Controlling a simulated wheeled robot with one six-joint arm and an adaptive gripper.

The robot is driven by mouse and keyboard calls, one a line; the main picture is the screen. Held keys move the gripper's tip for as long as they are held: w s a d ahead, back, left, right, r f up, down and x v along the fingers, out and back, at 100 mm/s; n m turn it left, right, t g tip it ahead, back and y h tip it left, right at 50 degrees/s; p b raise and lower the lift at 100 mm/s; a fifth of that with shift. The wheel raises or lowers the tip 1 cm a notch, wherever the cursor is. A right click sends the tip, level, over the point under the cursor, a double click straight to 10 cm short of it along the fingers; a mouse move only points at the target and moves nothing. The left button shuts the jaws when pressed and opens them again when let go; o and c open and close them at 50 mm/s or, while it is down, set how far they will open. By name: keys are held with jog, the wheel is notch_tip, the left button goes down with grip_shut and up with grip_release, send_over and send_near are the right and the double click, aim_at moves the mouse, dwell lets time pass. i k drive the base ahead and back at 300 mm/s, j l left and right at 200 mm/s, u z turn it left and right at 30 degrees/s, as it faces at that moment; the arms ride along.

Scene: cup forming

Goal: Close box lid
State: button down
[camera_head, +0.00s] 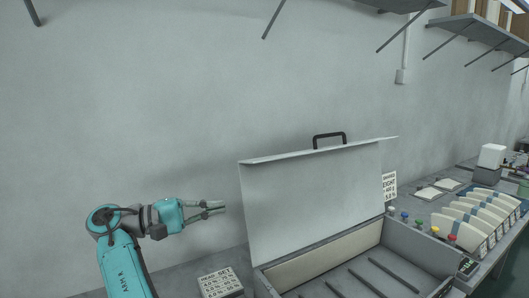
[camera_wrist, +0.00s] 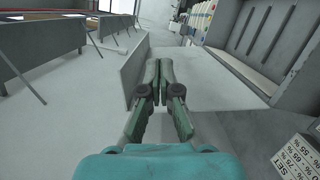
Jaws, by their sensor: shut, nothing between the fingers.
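The grey box (camera_head: 427,250) stands open on the bench at the lower right of the head view, its slotted inside showing. Its lid (camera_head: 315,195) is raised and stands nearly upright, with a black handle (camera_head: 330,136) on its top edge. My gripper (camera_head: 223,208) is just left of the lid's left edge in the head view, pointing right, shut and empty. In the wrist view the fingers (camera_wrist: 160,64) lie together in front of the pale lid (camera_wrist: 215,70), and the box (camera_wrist: 270,50) is at upper right. I cannot tell whether the fingers touch the lid.
A printed label block (camera_head: 220,283) sits on the bench below my gripper. Right of the box are coloured knobs (camera_head: 420,223) and a row of pale curved holders (camera_head: 478,213). Wall shelves (camera_head: 475,28) hang above. The wall space above the lid is clear.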

aim_at(293, 201)
jog(key=i, duration=0.9)
